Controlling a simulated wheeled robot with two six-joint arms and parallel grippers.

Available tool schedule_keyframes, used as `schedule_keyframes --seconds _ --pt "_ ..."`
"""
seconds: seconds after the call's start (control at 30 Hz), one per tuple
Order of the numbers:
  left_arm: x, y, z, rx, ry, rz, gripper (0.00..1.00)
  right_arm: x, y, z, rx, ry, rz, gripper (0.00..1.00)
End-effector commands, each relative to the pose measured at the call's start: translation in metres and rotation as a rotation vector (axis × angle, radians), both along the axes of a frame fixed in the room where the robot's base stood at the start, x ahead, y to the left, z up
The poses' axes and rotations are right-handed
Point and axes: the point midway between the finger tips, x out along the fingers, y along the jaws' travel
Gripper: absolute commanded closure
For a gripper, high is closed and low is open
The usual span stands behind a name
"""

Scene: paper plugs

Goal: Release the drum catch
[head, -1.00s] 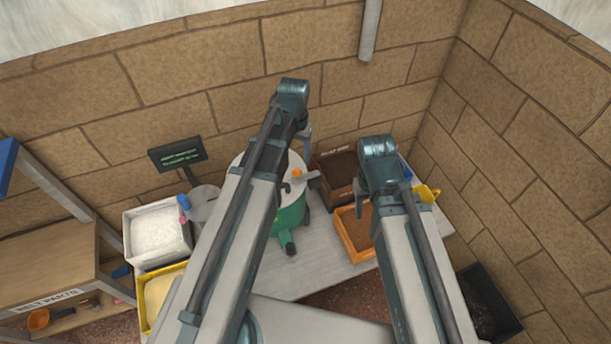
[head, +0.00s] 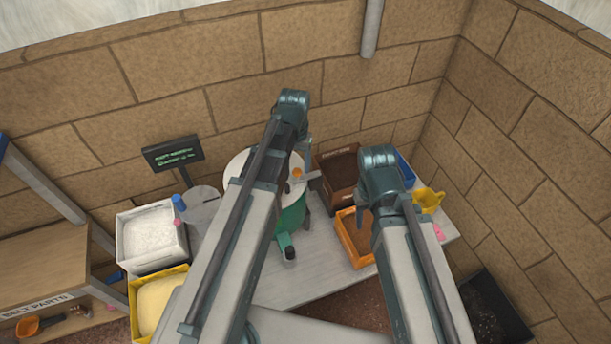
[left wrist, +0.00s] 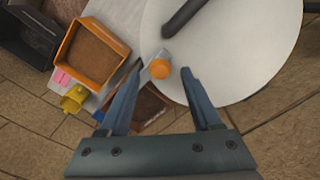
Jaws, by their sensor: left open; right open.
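The drum has a green body (head: 292,215) and a round white lid (head: 236,168), partly hidden behind my left arm. An orange knob (head: 297,173) on a small grey lever, which looks like the catch, sits at the lid's edge. In the left wrist view the orange knob (left wrist: 160,69) appears between the fingertips of my open left gripper (left wrist: 162,73), beside the white lid (left wrist: 225,50). I cannot tell whether the fingers are level with it; nothing is gripped. My right gripper (head: 364,205) is open over the orange tray (head: 349,240), apart from the drum.
A brown bin (head: 338,170) stands right of the drum, with a yellow scoop (head: 428,200) farther right. A white tub (head: 150,238), a yellow tub (head: 160,305) and a dark sign (head: 173,153) are at the left.

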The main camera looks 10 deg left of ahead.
Motion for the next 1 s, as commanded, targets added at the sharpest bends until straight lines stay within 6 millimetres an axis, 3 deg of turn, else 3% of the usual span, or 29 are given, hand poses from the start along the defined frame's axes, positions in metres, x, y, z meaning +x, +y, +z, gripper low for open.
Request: schedule_keyframes --seconds 0.57,0.87,1.0 --pt "0.0 0.0 -0.036 0.0 0.0 0.0 0.35 0.0 0.0 -0.036 0.0 0.0 0.0 0.5" --pt "0.0 0.0 -0.036 0.0 0.0 0.0 0.35 0.0 0.0 -0.036 0.0 0.0 0.0 0.5" --pt "0.0 0.0 -0.036 0.0 0.0 0.0 0.57 0.0 0.0 -0.036 0.0 0.0 0.0 0.5"
